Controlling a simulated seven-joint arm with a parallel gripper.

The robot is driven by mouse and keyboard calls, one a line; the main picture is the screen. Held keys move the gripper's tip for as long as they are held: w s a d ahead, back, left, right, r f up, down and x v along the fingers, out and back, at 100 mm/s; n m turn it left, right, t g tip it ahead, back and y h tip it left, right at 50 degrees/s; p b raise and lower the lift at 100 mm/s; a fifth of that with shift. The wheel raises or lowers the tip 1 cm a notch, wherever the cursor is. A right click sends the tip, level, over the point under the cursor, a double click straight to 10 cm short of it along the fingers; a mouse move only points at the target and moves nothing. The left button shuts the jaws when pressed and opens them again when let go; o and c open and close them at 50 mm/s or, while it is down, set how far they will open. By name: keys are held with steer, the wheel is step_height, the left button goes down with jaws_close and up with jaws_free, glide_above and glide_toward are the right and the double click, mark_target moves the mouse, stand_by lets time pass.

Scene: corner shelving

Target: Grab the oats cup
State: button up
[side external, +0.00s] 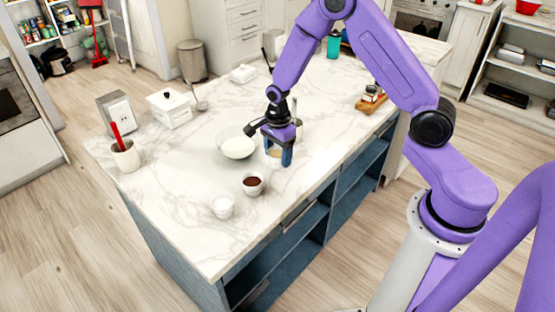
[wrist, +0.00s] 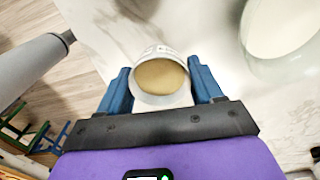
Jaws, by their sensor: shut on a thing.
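The oats cup (wrist: 160,76) is a small white cup with tan contents, between the blue fingers of my gripper (wrist: 162,88) in the wrist view. One finger is on each side of it, and my gripper is shut on it. In the side external view my gripper (side external: 278,154) points down at the marble counter, and the oats cup (side external: 273,152) is mostly hidden behind the fingers. I cannot tell whether the cup touches the counter.
A bowl of white contents (side external: 237,146) stands just left of my gripper. A cup with dark contents (side external: 253,185) and a white cup (side external: 222,207) stand nearer the counter's front. A crock with a red utensil (side external: 126,155) and a white canister (side external: 169,109) stand farther left.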

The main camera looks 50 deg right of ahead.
steer(key=s+r, duration=0.9)
steer(key=s, duration=0.5)
steer(key=shift+a+r, duration=0.2)
steer(key=shift+r, duration=0.15)
